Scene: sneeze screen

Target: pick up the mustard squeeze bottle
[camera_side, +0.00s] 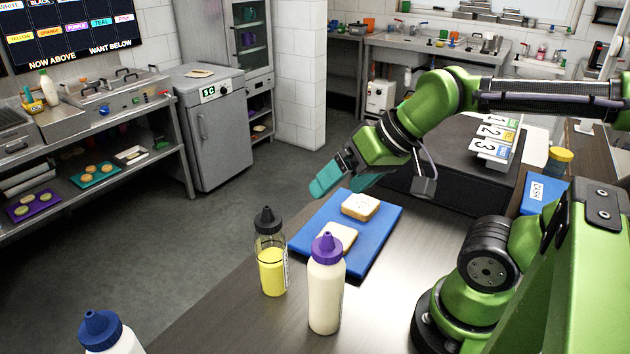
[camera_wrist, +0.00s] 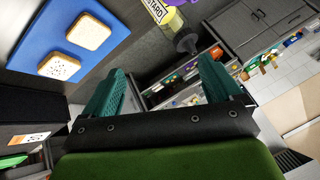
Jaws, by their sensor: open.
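The mustard squeeze bottle (camera_side: 272,272) is clear with yellow contents and a black nozzle cap. It stands upright on the counter, beside the left edge of the blue board, in the side view. In the wrist view its label and black cap show at the top edge (camera_wrist: 168,14), partly cut off by the frame. My gripper (camera_side: 342,187) has teal fingers, open and empty, above the far part of the board. It is apart from the bottle, higher and farther back. The open fingers also show in the wrist view (camera_wrist: 161,70), with nothing between them.
A white bottle with a purple cap (camera_side: 326,292) stands close to the right of the mustard. A blue-capped bottle (camera_side: 108,335) is at the lower left. The blue board (camera_side: 377,232) holds two bread slices (camera_side: 360,206). A dark box (camera_side: 450,175) stands behind the board.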

